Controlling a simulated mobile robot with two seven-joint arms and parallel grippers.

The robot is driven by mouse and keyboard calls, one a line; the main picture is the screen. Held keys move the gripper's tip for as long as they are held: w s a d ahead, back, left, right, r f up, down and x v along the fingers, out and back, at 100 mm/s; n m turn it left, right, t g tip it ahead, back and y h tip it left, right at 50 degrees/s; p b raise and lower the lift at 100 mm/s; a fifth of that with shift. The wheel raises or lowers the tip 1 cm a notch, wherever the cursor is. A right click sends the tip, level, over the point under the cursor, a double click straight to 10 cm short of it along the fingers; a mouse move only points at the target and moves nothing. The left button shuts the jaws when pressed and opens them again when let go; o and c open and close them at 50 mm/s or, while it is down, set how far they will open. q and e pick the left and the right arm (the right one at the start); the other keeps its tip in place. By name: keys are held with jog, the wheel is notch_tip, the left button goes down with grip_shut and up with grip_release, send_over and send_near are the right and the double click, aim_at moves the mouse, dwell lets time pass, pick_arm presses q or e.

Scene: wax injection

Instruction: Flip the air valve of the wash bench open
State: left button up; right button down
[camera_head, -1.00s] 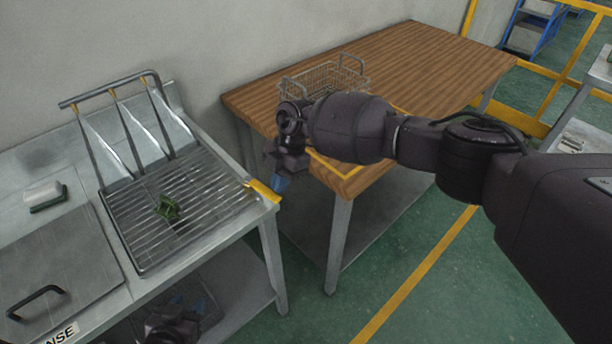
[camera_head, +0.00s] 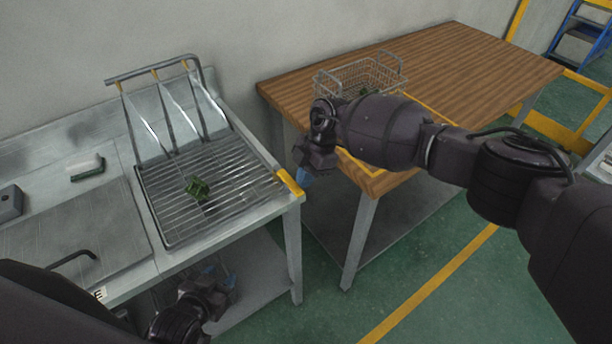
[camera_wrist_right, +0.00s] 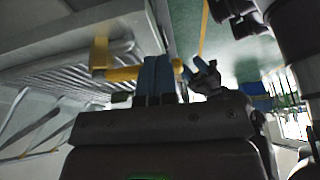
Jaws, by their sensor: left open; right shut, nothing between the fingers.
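The wash bench (camera_head: 160,262) stands at the left in the head view. A yellow lever (camera_head: 289,182), which looks like the air valve's handle, sits at its front right corner. The lever also shows in the right wrist view (camera_wrist_right: 128,74), sticking out sideways behind the fingers. My right gripper (camera_head: 304,174) is shut and empty, just right of the lever. Its blue fingers show side by side in the right wrist view (camera_wrist_right: 155,78); I cannot tell if they touch the lever. My left gripper (camera_head: 218,279) is open and empty, low at the bench's front, below the top.
A green piece (camera_head: 198,188) lies on the bench's slatted rack (camera_head: 232,204). A brush-like block (camera_head: 86,167) and a handled lid (camera_head: 75,220) are further left. A wooden table (camera_head: 455,75) holds a wire basket (camera_head: 385,66). Green floor is clear between bench and table.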

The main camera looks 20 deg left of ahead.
jog(key=v, duration=1.1)
jog(key=shift+s+f, duration=0.1)
jog(key=shift+f, duration=0.05)
